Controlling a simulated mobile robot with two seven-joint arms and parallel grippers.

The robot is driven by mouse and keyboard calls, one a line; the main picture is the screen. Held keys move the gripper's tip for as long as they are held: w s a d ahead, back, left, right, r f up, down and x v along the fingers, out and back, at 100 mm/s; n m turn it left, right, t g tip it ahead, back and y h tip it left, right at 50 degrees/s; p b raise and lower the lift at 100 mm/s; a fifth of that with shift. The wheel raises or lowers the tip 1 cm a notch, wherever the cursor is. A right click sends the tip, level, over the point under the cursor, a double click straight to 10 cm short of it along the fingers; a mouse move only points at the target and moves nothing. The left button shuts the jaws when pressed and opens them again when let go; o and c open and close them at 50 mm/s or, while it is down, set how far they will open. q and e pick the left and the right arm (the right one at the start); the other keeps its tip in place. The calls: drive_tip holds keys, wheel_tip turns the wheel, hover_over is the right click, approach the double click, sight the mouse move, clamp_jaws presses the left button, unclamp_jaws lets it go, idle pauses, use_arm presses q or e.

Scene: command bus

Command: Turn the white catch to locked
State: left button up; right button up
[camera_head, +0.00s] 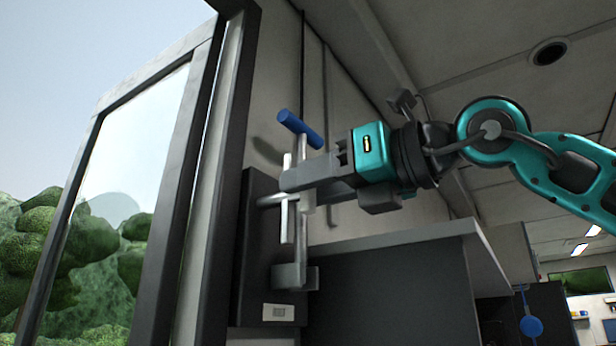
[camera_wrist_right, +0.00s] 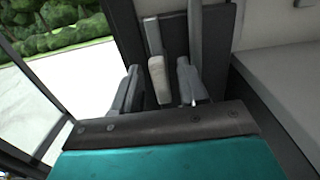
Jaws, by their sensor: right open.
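The white catch (camera_head: 287,212) looks like a slim pale upright bar on a dark mounting plate (camera_head: 262,255) beside the window frame. In the right wrist view the pale bar with an off-white end (camera_wrist_right: 159,78) lies between my two fingers. My right gripper (camera_head: 284,191) comes in from the right and is open at the catch, with a finger on either side. I cannot tell whether the fingers touch it. The fingers hide part of the catch in the head view. My left gripper is not in view.
A blue grip (camera_head: 300,129) sticks up just above my right gripper. A grey bracket (camera_head: 294,277) is below it. The dark window frame (camera_head: 215,170) stands close on the left. A grey counter or cabinet (camera_head: 390,290) is below my right arm.

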drive_tip(key=shift+w+a, duration=0.3)
drive_tip(key=shift+a, duration=0.1)
clamp_jaws()
